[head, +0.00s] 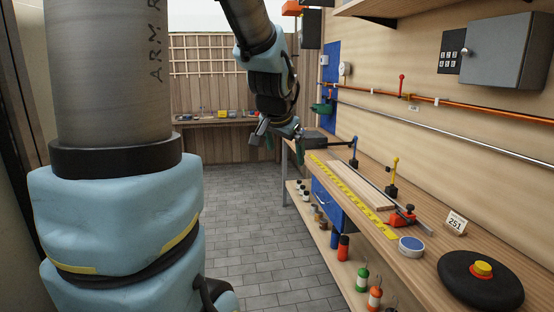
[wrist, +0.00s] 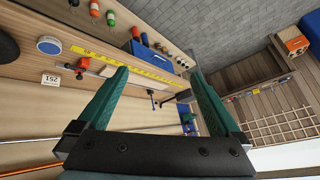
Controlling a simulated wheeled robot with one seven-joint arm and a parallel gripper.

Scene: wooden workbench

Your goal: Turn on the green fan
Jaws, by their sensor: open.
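No fan can be made out for certain. A small green object (head: 322,107) shows at the far end of the bench, in front of a blue panel (head: 332,75). It is too small to tell whether it is the fan. My gripper (head: 284,149) hangs in the air left of the far part of the bench, apart from everything. In the wrist view its two green fingers (wrist: 158,76) are spread wide with nothing between them. The far end of the bench lies beyond them.
The wooden workbench (head: 462,247) runs along the right wall. It bears a yellow ruler (head: 350,192), a board, clamps, a blue round tin (head: 411,246) and a black disc with a yellow button (head: 482,268). Bottles stand on the lower shelf. The grey tiled floor (head: 250,220) is clear.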

